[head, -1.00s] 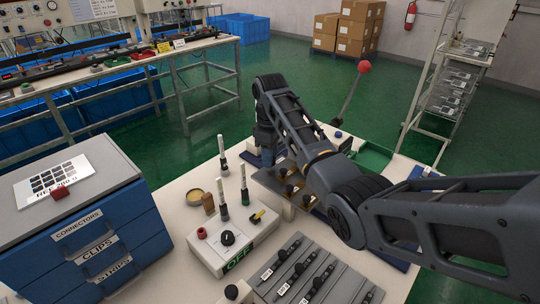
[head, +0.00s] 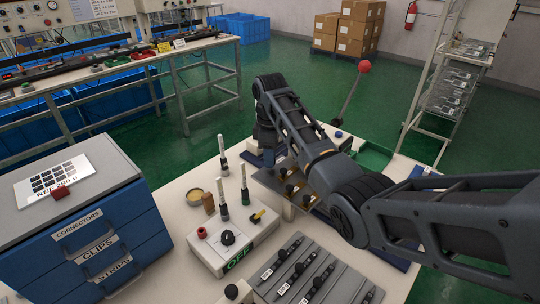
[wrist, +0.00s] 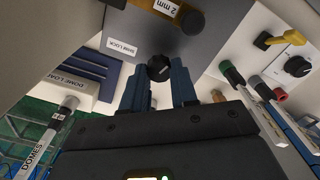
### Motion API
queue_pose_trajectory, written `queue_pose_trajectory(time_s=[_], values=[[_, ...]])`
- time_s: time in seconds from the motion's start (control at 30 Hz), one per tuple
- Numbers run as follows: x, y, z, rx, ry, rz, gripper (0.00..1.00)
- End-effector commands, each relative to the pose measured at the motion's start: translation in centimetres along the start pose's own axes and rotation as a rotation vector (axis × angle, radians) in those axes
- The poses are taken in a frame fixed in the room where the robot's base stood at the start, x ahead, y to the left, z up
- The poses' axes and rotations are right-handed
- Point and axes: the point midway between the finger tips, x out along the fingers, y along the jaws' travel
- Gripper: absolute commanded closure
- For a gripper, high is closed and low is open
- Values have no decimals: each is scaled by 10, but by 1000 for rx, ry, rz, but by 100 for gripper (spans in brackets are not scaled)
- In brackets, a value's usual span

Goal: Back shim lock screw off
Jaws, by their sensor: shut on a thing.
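The shim lock screw shows in the wrist view as a round black knob (wrist: 159,68) beside a white label reading SHIM LOCK (wrist: 122,48). My gripper (wrist: 159,82) has its two blue fingers on either side of this knob and is shut on it. In the head view my gripper (head: 268,156) reaches down at the far left of the fixture (head: 262,176) on the white bench. The arm and gripper hide the screw there.
A box marked OFF (head: 237,262) with a black dial stands in front of my gripper. Upright tools with white handles (head: 222,147) stand close to its left. A grey slotted tray (head: 345,285) lies at the front. A blue drawer cabinet (head: 110,235) stands left.

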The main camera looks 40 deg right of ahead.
Motion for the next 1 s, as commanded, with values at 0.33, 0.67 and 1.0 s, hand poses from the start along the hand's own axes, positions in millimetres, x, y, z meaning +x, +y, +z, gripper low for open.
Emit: queue_pose_trajectory(time_s=[0.33,0.67,1.0], values=[[1,0,0,1,-1,-2,46],[-8,0,0,1,0,0,46],[-62,3,0,2,2,7,46]])
